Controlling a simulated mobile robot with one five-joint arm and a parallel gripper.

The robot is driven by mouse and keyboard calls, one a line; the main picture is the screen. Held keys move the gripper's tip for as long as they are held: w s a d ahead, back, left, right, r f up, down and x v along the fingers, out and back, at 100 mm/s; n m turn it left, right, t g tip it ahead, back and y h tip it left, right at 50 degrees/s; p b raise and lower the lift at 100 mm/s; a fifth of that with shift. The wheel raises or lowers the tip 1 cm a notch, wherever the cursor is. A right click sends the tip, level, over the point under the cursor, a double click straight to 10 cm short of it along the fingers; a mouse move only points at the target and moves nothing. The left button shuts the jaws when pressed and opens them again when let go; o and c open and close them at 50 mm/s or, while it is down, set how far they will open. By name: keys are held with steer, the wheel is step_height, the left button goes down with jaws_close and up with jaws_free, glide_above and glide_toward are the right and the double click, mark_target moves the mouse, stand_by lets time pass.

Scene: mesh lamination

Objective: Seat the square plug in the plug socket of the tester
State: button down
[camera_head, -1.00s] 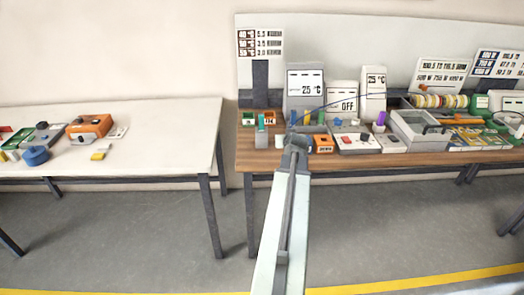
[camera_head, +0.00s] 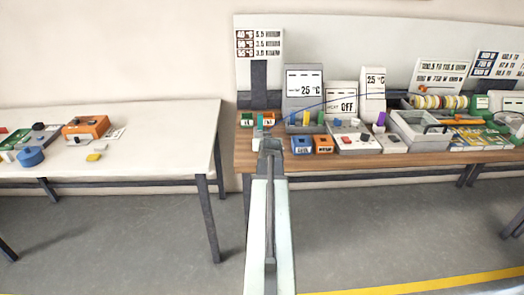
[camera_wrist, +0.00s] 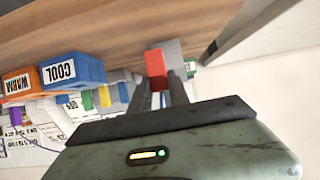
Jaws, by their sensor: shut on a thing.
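My gripper (camera_wrist: 162,92) is shut at the left front of the wooden bench. In the wrist view a red block (camera_wrist: 155,62) shows between its fingertips, with a grey block (camera_wrist: 175,50) right beside it. I cannot tell whether the red block is the square plug, or whether red and grey are one piece. In the head view my gripper (camera_head: 270,144) covers what it holds. A flat light-grey unit with a red part (camera_head: 347,141) stands on the bench to the right; I cannot tell whether it is the tester. No plug socket can be made out.
A blue COOL box (camera_wrist: 75,70) and an orange WARM box (camera_wrist: 20,80) stand beside my gripper. Small coloured blocks (camera_wrist: 104,97) stand behind them. A large grey display unit (camera_head: 304,85) rises at the back. The white table (camera_head: 150,125) at left is separate, across a gap.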

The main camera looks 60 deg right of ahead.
steer(key=shift+w, duration=0.25)
steer(key=shift+w+f, duration=0.2)
steer(key=shift+w, duration=0.4)
step_height(320, 180, down, 4)
steer(key=b, duration=0.4)
steer(key=shift+s+r, duration=0.15)
steer(key=shift+r, duration=0.25)
steer(key=shift+f, duration=0.15)
steer(key=c, duration=1.2)
jaws_free()
steer(key=shift+c, duration=0.2)
